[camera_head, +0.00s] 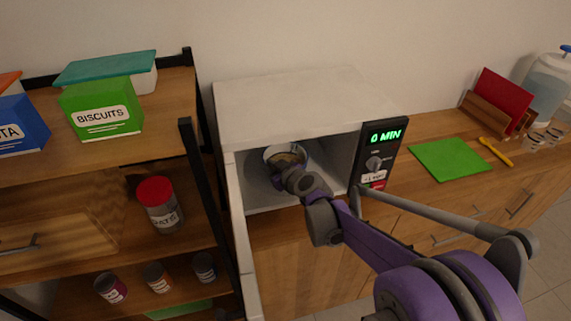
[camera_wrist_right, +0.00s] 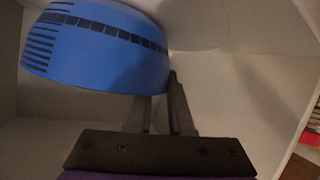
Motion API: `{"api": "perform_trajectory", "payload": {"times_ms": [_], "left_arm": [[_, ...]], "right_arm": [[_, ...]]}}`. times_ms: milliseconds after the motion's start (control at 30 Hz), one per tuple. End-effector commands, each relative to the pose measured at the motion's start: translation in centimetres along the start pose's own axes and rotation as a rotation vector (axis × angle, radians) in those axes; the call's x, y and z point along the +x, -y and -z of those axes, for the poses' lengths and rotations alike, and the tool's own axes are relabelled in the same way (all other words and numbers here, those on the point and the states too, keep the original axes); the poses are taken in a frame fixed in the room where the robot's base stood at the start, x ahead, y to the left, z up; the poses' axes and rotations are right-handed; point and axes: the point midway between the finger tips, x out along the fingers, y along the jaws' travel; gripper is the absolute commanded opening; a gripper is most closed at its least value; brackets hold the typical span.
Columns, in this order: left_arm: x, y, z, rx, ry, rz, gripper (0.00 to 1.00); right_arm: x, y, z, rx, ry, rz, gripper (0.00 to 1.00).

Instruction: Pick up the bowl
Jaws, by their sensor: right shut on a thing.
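The bowl (camera_head: 286,151) is inside the open white microwave (camera_head: 310,95), and its light rim and brownish inside show in the camera_head view. In the right wrist view the bowl (camera_wrist_right: 95,48) is blue outside with a band of dark squares and dark stripes. My right gripper (camera_head: 292,174) reaches into the microwave at the bowl's near side and partly hides it. In the right wrist view its fingers (camera_wrist_right: 160,90) are shut on the bowl's wall at the edge. I cannot tell whether the bowl touches the microwave floor. My left gripper is not in view.
The microwave door (camera_head: 240,240) stands open at the left, close to a black-framed shelf (camera_head: 205,190) with jars and boxes. The control panel (camera_head: 378,155) reads 0 MIN. A green board (camera_head: 449,159) and a yellow utensil (camera_head: 495,151) lie on the counter at the right.

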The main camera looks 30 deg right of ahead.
Motion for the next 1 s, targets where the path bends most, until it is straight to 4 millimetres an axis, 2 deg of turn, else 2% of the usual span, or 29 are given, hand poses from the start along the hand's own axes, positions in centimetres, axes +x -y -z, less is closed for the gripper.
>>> {"api": "perform_trajectory", "payload": {"times_ms": [567,900,1000], "left_arm": [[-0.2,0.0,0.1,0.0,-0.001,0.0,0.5],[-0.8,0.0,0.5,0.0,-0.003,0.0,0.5],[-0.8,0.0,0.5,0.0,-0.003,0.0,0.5]], "right_arm": [[-0.3,-0.2,0.8,0.0,0.0,-0.001,0.0],[-1.4,-0.7,3.4,0.0,-0.001,-0.001,0.0],[-2.4,-0.6,2.9,0.001,0.0,-0.002,0.0]]}}
